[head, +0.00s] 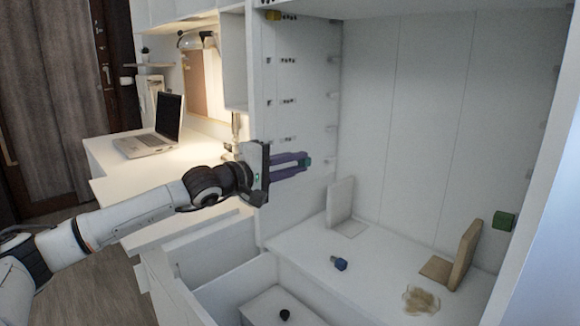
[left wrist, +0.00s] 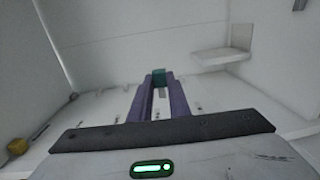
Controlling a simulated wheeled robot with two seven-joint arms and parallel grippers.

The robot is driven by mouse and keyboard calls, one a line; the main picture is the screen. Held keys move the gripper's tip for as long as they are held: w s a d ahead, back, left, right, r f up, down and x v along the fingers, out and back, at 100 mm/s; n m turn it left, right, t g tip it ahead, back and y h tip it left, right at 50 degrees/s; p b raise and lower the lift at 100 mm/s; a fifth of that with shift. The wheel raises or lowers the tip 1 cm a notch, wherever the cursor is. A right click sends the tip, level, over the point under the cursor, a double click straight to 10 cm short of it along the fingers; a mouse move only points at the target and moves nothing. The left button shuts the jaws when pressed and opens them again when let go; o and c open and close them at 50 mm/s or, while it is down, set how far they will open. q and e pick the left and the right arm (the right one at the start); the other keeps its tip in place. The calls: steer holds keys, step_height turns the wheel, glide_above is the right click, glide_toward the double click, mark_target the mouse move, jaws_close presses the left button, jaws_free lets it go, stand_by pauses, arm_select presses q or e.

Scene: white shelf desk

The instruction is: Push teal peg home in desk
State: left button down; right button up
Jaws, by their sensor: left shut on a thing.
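My left gripper (head: 304,161) has purple fingers and reaches in front of the left inner wall of the white desk (head: 390,100). It is shut on the teal peg (head: 309,162), which sticks out at the fingertips. The peg also shows in the left wrist view (left wrist: 158,76), between the fingertips of the left gripper (left wrist: 158,84). The left wall (head: 312,95) has rows of small dark holes or marks. I cannot tell whether the peg touches the wall or sits in a hole. My right gripper is in neither view.
A yellow block (head: 272,15) is high on the left wall and a green block (head: 504,221) on the right wall. A blue peg (head: 339,263) lies on the lower shelf, between a white bookend (head: 340,201) and a wooden bookend (head: 462,252). A clear dish (head: 421,299) stands front right.

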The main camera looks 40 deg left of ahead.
arm_select(q)
steer(key=shift+s+a+r+t, duration=0.15)
steer(key=shift+a+r+t, duration=0.25)
steer(key=shift+a+r, duration=0.45)
steer(key=shift+d+r, duration=0.1)
steer(key=shift+d, duration=0.05)
steer(key=a+p, duration=0.5)
steer(key=p, duration=0.1)
steer(key=shift+a+p, duration=0.3)
steer(key=shift+p, duration=0.1)
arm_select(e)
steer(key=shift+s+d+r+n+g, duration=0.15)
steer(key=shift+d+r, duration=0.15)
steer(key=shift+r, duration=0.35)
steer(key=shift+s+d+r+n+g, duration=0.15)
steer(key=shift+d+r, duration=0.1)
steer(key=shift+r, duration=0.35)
arm_select(q)
steer(key=shift+b, duration=0.3)
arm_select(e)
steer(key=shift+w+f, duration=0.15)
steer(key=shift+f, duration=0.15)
arm_select(q)
steer(key=shift+a, duration=0.1)
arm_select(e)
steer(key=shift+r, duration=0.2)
